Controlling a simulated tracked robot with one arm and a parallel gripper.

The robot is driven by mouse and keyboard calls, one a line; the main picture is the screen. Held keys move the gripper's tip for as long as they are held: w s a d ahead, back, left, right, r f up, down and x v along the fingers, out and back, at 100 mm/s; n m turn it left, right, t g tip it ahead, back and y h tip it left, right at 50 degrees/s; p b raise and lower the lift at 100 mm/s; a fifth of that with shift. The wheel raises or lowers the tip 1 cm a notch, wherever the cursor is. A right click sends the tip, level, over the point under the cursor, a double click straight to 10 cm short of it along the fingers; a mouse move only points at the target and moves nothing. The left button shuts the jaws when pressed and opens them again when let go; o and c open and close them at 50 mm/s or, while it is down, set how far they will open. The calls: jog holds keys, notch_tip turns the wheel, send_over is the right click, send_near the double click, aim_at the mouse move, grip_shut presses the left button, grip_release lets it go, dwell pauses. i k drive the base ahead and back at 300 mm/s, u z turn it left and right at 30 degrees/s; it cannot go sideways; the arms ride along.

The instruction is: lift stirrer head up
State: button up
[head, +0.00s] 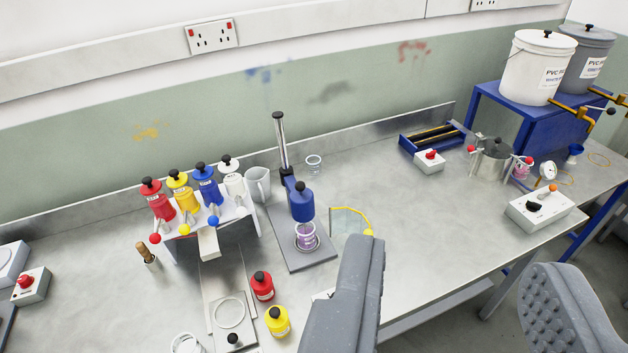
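The stirrer head (302,204) is a blue rounded body with a black knob on top. It sits low on an upright chrome post (281,145), just above a clear cup (306,236) with purple contents. The cup stands on the stirrer's grey base plate (286,256). Whether a shaft reaches into the cup is too small to tell. My gripper (455,256) is open and empty. Its two grey ridged fingers stand wide apart in the right foreground, to the right of the stirrer and apart from it.
A rack of coloured bottles (207,212) and a jug (258,184) stand left of the stirrer. Red (262,287) and yellow (277,321) bottles stand in front. A yellow-edged clear guard (349,221) is close on its right. The bench beyond that is clear up to the steel pot (491,163).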

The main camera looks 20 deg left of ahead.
aim_at(301, 198)
jog(key=i, duration=0.9)
jog(key=u, duration=0.05)
